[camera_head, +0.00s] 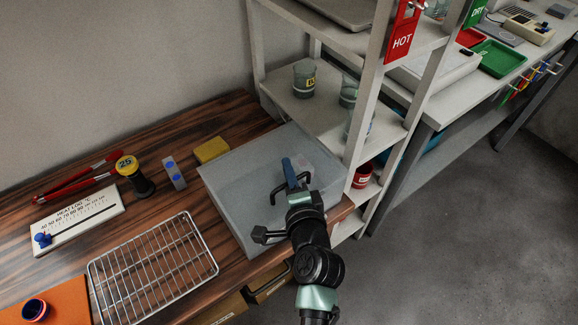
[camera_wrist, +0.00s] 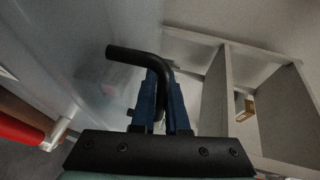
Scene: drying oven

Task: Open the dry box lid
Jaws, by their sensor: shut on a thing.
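The dry box (camera_head: 232,190) is a pale grey, see-through box at the right end of the wooden bench. Its lid looks down, with no clear gap in view. My gripper (camera_head: 291,172) is over the right part of the box top. In the wrist view, the blue fingers of my gripper (camera_wrist: 165,95) are shut on a black bent handle (camera_wrist: 135,54). One end of the handle sticks out to the left of the fingers. In the head view, my gripper and arm hide most of the handle and the box's near right corner.
A wire rack (camera_head: 152,265) lies left of the box. A yellow sponge (camera_head: 211,150) sits at its back left corner. A grey shelf unit (camera_head: 365,95) with glass beakers (camera_head: 304,78) stands close on the right. A drawer handle (camera_head: 268,285) is on the bench front. The floor is clear.

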